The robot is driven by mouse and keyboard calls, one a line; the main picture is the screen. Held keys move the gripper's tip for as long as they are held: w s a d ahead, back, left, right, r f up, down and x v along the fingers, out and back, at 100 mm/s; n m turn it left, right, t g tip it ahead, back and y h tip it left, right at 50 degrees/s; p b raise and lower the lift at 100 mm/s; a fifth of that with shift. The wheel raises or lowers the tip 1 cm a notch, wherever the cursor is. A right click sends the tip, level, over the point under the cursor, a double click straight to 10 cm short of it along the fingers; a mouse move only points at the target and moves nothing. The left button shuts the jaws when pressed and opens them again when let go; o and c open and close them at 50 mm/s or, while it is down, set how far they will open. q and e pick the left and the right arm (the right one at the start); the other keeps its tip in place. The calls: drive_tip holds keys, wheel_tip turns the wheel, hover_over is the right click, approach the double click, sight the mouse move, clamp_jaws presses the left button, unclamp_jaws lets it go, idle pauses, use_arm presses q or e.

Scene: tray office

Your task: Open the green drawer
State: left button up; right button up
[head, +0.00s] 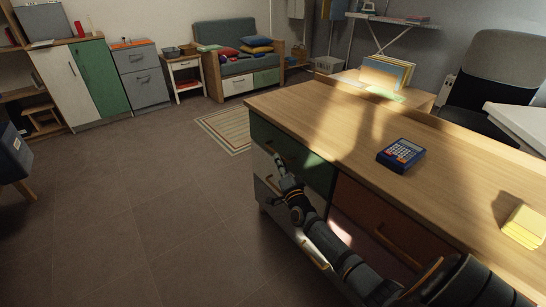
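The wooden desk (330,116) has a green drawer (316,172) at the top left of its front, just under the desktop. The drawer front looks flush with the desk. My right arm reaches in from the bottom right, across the desk front. My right gripper (279,162) is at the green drawer's lower middle, by its handle, and hides part of the drawer front. The fingertips are small and dark, so I cannot tell whether they are apart or closed on the handle. My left gripper is out of view.
A white drawer (260,161) sits below the green one, and brown drawers (366,211) are to the right. A blue calculator (401,154) and yellow notes (524,226) lie on the desktop. The floor left of the desk (150,210) is clear. A bench (238,60) stands behind.

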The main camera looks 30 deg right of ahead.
sight(275, 151)
drive_tip(key=b+x, duration=0.1)
drive_tip(key=x, duration=0.3)
drive_tip(key=shift+w+f+b, duration=0.15)
drive_tip(key=shift+w+b, duration=0.05)
drive_tip(key=shift+b, duration=0.15)
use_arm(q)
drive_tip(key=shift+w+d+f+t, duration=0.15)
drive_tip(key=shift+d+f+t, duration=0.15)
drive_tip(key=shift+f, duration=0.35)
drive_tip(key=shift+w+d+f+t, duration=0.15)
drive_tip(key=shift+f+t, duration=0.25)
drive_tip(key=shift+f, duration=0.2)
use_arm(e)
drive_tip(key=shift+w+d, duration=0.1)
drive_tip(key=shift+w, duration=0.3)
drive_tip(key=shift+r, duration=0.25)
clamp_jaws()
